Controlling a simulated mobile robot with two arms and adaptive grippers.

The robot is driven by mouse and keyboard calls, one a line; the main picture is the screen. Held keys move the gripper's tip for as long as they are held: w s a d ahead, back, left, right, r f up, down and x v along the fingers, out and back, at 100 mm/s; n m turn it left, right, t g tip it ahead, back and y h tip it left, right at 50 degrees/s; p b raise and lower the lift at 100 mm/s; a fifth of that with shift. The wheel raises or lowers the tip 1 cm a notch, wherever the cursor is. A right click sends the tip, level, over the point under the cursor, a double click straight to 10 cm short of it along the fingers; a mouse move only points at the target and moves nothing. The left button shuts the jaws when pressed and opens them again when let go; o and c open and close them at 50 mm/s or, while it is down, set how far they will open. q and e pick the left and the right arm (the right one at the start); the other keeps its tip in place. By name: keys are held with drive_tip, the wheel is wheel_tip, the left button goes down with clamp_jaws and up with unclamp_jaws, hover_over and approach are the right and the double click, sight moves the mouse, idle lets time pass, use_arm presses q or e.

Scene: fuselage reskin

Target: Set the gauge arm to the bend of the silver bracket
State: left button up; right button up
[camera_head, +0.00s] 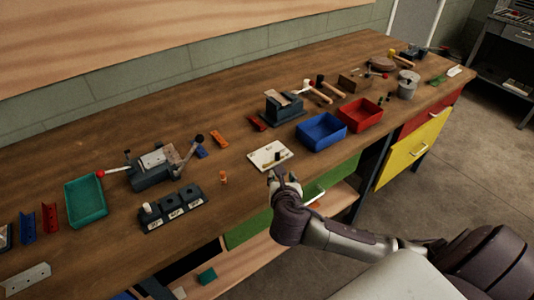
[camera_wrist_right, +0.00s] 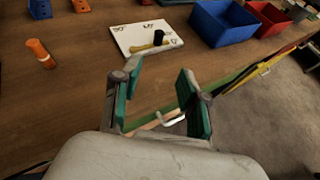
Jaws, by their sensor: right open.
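The gauge is a white plate (camera_head: 262,158) with angle marks, lying flat near the table's front edge. Its brass-coloured gauge arm (camera_wrist_right: 148,47) has a black knob (camera_wrist_right: 158,37) and lies across the plate in the right wrist view. A silver bracket-like piece with holes (camera_head: 27,280) lies at the lower left; how far it is bent is hard to tell. My right gripper (camera_head: 284,177) is just in front of the plate, by the table edge. In the right wrist view its fingers (camera_wrist_right: 163,83) are apart and empty, short of the plate. My left gripper is not in view.
An orange cylinder (camera_head: 224,178) stands left of the plate. A blue bin (camera_head: 321,131) and red bin (camera_head: 360,115) stand to the right. A bending machine (camera_head: 153,168), labelled dark blocks (camera_head: 174,210) and a green tray (camera_head: 86,201) are farther left.

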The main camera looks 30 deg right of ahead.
sight(278, 156)
drive_tip(key=shift+w+r+n, duration=0.5)
drive_tip(key=shift+r+n, duration=0.1)
drive_tip(key=x, duration=1.3)
drive_tip(key=shift+w+d, duration=0.1)
drive_tip(key=shift+w, duration=0.2)
clamp_jaws()
